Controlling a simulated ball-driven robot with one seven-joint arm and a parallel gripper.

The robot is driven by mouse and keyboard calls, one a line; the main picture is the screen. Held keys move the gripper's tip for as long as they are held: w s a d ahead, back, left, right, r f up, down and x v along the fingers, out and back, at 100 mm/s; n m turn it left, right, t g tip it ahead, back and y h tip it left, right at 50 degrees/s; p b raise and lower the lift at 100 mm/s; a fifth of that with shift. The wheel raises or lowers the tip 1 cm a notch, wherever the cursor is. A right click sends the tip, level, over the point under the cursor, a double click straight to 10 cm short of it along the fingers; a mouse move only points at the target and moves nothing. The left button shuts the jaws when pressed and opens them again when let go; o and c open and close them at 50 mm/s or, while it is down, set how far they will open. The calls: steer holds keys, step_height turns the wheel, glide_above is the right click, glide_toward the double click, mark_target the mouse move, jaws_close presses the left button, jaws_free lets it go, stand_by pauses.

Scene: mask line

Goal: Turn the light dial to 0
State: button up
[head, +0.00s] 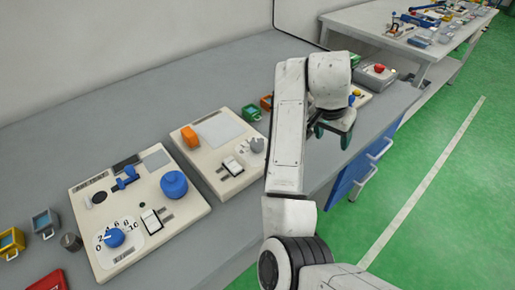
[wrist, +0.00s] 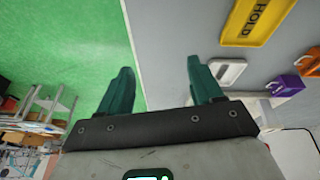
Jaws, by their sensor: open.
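A blue dial (head: 114,237) with a pale pointer mark sits on a white numbered scale at the front left of a cream panel (head: 150,255). Its pointer faces left in the head view, but the exact number is too small to read. It is the only dial with a visible number scale; no light label is legible. My gripper (head: 335,128) is well to the right of this panel, raised near the bench's right edge. In the wrist view, its two green fingers (wrist: 160,85) are apart with nothing between them. The dial does not show there.
The same panel carries a large blue knob (head: 174,184), a rocker switch (head: 152,221) and a blue lever (head: 126,177). A second panel (head: 217,150) stands between it and my arm. Small yellow (head: 11,243) and blue-grey (head: 45,222) boxes lie left. Bare bench lies behind.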

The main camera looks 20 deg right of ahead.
steer(key=w+a+r+m+y+b, duration=0.2)
steer(key=w+a+r+b, duration=0.3)
steer(key=a, duration=0.4)
step_height(320, 180, up, 4)
steer(key=g+y+b, duration=0.1)
steer(key=y+b, duration=0.1)
glide_above(257, 143)
step_height(257, 143, down, 11)
steer(key=shift+b, duration=0.65)
steer(key=shift+n, duration=0.3)
steer(key=c, duration=1)
